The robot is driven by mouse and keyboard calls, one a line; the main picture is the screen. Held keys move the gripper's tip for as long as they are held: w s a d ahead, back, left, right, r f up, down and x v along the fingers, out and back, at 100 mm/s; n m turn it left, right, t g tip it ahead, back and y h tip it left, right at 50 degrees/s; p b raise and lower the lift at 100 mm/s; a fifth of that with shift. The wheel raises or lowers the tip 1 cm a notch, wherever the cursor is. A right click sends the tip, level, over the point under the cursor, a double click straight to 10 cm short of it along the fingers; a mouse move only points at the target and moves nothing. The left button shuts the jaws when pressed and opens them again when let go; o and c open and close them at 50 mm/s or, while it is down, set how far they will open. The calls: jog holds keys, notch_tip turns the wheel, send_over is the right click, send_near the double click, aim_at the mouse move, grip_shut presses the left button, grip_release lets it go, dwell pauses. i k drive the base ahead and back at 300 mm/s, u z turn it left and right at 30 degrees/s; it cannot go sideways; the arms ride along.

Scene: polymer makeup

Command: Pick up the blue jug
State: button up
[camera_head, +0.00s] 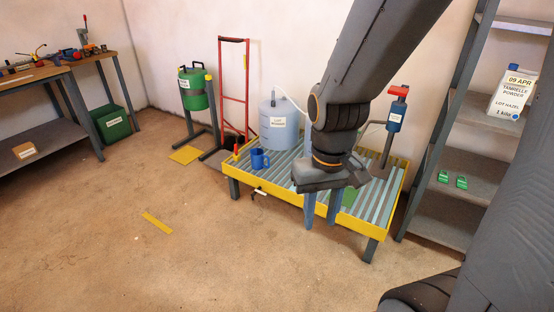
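The blue jug (260,159) stands upright on the slatted table with the yellow rim (317,213), near its left end. My gripper (322,207) points down over the front of the table, to the right of the jug and nearer to the camera. The gripper and the jug are clearly apart. My arm hides part of the table's middle and back.
A large pale blue drum (278,128) stands just behind the jug. A red-handled tool (235,152) is at the left corner. A shelf rack (470,165) is beyond. Floor to the left is mostly clear.

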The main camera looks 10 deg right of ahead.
aim_at(257, 154)
jog(key=u, duration=0.6)
jog(key=i, duration=0.9)
jog(key=u, duration=0.55)
jog(key=i, duration=0.95)
jog(key=z, duration=0.85)
jog(key=i, duration=0.9)
jog(key=z, duration=0.65)
